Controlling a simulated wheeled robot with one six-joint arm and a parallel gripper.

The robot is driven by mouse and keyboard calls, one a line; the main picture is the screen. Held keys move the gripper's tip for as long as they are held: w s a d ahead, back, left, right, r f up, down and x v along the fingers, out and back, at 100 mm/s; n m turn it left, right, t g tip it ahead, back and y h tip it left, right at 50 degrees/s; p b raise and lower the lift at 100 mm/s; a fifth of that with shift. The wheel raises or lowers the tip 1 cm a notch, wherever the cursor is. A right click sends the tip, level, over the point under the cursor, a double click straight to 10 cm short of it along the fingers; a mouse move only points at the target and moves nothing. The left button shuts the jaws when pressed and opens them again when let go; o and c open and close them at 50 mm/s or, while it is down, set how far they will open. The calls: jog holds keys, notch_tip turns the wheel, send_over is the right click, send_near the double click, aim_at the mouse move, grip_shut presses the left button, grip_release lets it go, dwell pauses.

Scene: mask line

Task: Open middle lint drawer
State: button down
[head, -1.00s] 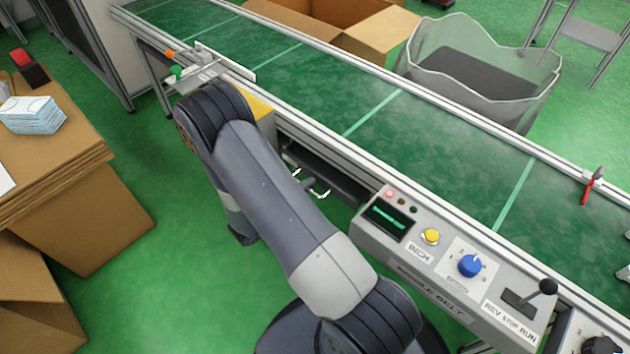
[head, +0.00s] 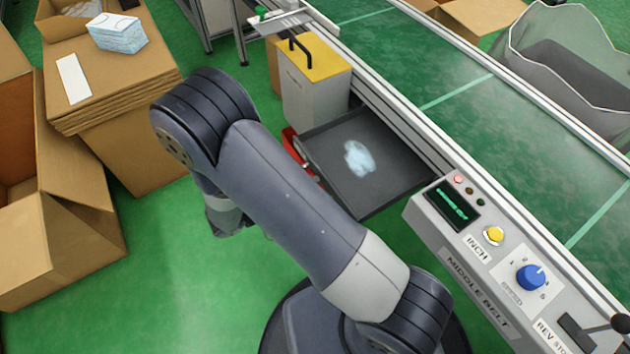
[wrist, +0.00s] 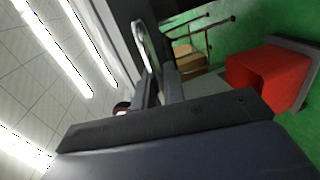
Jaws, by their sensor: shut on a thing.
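The middle lint drawer (head: 400,180) is a dark grey tray standing pulled out from beneath the belt in the head view. A pale bluish-white clump of lint (head: 359,158) lies on its floor. My gripper (wrist: 160,88) is hidden by my own arm in the head view. In the wrist view its dark fingers are closed at a pale metal loop, which appears to be the drawer handle (wrist: 146,42). The exact contact is hard to make out.
The control box (head: 480,262) stands right of the drawer, and a yellow-topped bin (head: 318,85) stands left of it. A red container (wrist: 268,78) shows in the wrist view. Cartons (head: 130,130) stand at the left, with open green floor (head: 190,270) before them.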

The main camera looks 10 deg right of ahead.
jog(key=c, duration=1.6)
grip_release()
jog(key=shift+o, duration=0.2)
jog(key=shift+a, duration=0.1)
jog(key=p+v, duration=0.2)
jog(key=v, duration=0.8)
jog(key=shift+a, duration=0.3)
jog(key=shift+s, duration=0.1)
jog(key=b+x, duration=0.2)
jog(key=x, duration=0.8)
jog(key=shift+d, duration=0.25)
